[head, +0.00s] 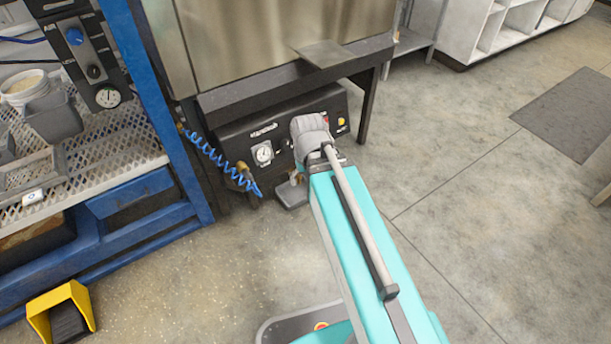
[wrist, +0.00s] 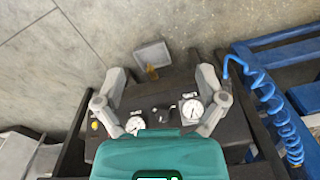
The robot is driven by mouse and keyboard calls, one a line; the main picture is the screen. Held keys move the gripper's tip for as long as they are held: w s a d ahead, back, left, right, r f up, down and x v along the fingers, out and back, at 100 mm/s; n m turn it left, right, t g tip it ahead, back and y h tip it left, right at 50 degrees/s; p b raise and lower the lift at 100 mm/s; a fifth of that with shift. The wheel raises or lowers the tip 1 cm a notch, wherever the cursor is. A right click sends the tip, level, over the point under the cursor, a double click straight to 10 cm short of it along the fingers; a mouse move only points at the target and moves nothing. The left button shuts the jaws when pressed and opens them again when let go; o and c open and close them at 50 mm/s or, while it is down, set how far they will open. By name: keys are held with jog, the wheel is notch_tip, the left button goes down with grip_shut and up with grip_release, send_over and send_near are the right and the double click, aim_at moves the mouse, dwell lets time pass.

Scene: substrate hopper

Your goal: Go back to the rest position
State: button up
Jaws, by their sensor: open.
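My gripper (wrist: 158,78) is open in the wrist view, its two grey fingers spread apart with nothing between the tips. It hangs over the dark control panel (wrist: 180,118), which has dials and a black knob. In the head view my teal arm reaches forward to this panel (head: 235,150), below the steel hopper (head: 260,45). The gripper's fingers cannot be made out there behind the arm's end. A small grey tray (head: 292,194) with something brownish at it sits low by the panel; it also shows beyond the fingers in the wrist view (wrist: 152,52).
A blue coiled hose (head: 210,150) hangs left of the panel, near one finger in the wrist view. A blue rack (head: 150,100) with bins stands left. A yellow pedal (head: 50,298) lies on the floor. Open floor (head: 480,190) is on the right.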

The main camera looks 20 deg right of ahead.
jog(key=shift+s, duration=0.1)
notch_tip(320, 180, up, 38)
jog(key=s+p, duration=0.1)
jog(key=p, duration=3.7)
